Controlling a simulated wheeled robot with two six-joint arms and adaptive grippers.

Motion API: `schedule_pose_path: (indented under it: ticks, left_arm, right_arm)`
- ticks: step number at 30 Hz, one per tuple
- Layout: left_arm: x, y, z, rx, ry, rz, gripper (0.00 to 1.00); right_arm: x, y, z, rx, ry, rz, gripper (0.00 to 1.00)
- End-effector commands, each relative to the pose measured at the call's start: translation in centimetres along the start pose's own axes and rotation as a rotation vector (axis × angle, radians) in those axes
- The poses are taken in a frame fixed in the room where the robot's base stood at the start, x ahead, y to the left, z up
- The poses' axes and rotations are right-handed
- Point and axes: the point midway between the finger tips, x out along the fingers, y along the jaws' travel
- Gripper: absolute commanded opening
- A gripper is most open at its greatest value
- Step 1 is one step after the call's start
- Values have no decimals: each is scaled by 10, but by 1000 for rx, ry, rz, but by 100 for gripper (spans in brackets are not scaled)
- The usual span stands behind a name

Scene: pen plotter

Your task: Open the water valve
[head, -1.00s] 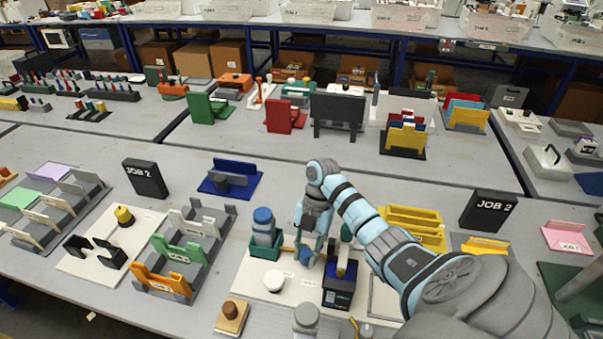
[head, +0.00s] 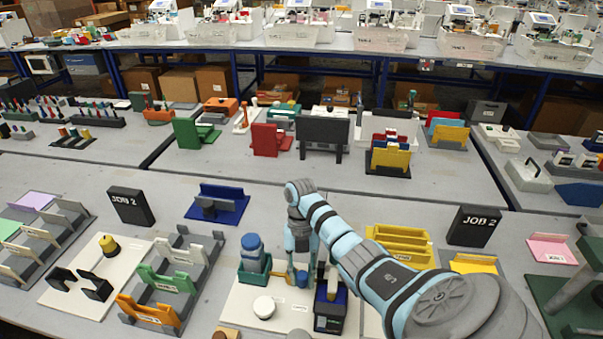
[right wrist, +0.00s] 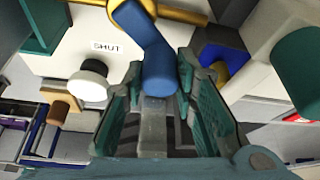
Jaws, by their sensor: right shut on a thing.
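The water valve's blue lever (right wrist: 150,60) shows in the right wrist view, with brass-coloured pipe (right wrist: 180,12) at its far end. A white panel behind it carries a "SHUT" label (right wrist: 107,47). My right gripper (right wrist: 157,88) is shut on the blue lever, with a teal finger on each side of it. In the head view my right gripper (head: 298,266) points down over the white board (head: 235,300), and it hides much of the valve. My left gripper is in neither view.
A blue bottle in a green holder (head: 253,277) stands close left of my right gripper. A round white knob (head: 264,307) is in front. A dark box (head: 330,314) stands close on the right. Yellow trays (head: 402,245) lie farther right.

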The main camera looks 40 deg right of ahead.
Motion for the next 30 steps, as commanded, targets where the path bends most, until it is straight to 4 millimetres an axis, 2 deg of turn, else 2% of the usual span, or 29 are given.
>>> schedule_pose_path:
  ticks: [5, 6, 9, 25, 30]
  left_arm:
    - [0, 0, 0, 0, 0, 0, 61]
    - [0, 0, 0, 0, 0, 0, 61]
    - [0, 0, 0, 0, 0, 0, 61]
    - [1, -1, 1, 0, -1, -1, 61]
    - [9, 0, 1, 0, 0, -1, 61]
  right_arm:
    - [-2, 0, 1, 0, -7, 2, 0]
    - [-2, 0, 1, 0, -7, 2, 31]
    - [-2, 0, 1, 1, -6, 1, 46]
    - [0, 0, 0, 8, -2, 3, 46]
    - [3, 4, -1, 135, -4, 55, 46]
